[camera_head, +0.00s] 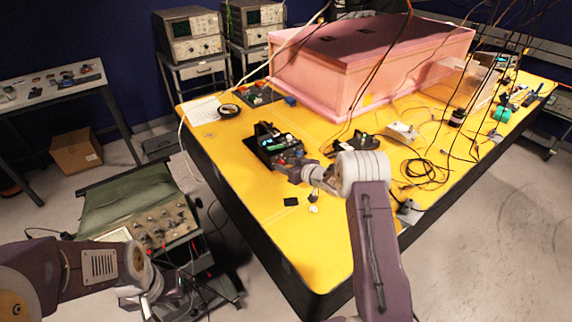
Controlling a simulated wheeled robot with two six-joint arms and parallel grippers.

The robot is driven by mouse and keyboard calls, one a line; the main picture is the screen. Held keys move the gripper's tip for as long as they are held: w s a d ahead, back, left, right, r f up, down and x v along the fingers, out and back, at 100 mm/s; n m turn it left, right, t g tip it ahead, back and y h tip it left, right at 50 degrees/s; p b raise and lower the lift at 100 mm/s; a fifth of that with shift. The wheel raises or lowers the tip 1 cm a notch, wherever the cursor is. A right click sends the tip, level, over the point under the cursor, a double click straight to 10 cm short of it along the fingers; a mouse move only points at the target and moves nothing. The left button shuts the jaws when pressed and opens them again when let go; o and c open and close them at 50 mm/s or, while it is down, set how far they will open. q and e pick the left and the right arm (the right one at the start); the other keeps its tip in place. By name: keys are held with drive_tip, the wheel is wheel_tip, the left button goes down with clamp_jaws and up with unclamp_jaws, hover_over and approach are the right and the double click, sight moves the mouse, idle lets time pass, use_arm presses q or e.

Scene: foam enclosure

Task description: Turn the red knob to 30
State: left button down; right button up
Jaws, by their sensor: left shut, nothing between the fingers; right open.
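My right arm reaches over the table, and my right gripper (296,166) is at the near right end of this device, open. I cannot make out the red knob clearly; the gripper covers part of the device's front there. Whether the fingers touch the device cannot be told. My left gripper (155,298) is low at the bottom left, in front of the green instrument, shut and empty.
The yellow table (265,225) is bare at its near left. A pink foam box (350,70) stands behind the device. Cables (425,170) and small parts lie to the right. A green instrument (140,210) on a cart stands left of the table. A tape roll (229,111) lies at the back left.

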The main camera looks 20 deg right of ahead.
drive_tip(key=shift+w+a, duration=0.1)
drive_tip(key=shift+a, duration=0.05)
clamp_jaws()
drive_tip(key=shift+r+m+y+p, duration=0.25)
drive_tip(key=shift+m+y+p, duration=0.15)
drive_tip(key=shift+p, duration=0.85)
drive_tip(key=shift+f, duration=0.3)
unclamp_jaws()
